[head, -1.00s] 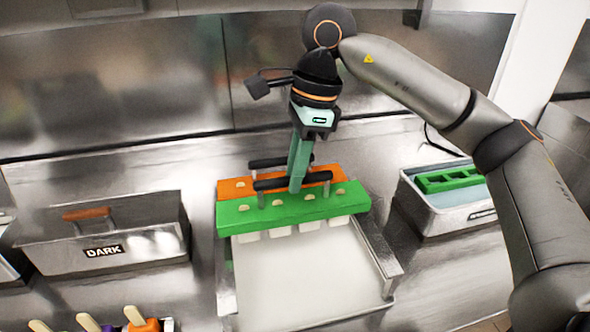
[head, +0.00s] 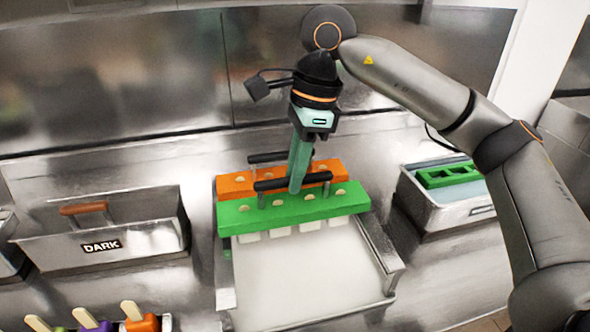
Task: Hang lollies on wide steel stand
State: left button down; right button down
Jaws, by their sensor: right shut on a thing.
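The wide steel stand (head: 226,282) is in the middle, a tray with raised side rails. A green holder (head: 348,203) with white lollies (head: 280,231) hanging below it lies across the stand. An orange holder (head: 235,183) lies just behind it. Each holder has a black handle. My right gripper (head: 296,188) points down and is shut on the green holder's black handle (head: 265,186). Its fingers partly hide the orange holder. I cannot tell whether the green holder rests on the rails. My left gripper is not in view.
A steel bin labelled DARK (head: 110,252) stands on the left. A steel tub (head: 440,209) with a green mould (head: 450,173) in it stands on the right. Several coloured lollies (head: 141,323) with sticks stand at the bottom left. The stand's front part is clear.

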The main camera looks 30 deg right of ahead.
jog(key=shift+f+b, duration=0.5)
jog(key=shift+f, duration=0.2)
dwell(0.6)
jog(key=c, duration=0.7)
grip_release()
jog(key=shift+c, duration=0.2)
jog(key=p+v, duration=0.2)
jog(key=v, duration=1)
jog(key=shift+r, duration=0.3)
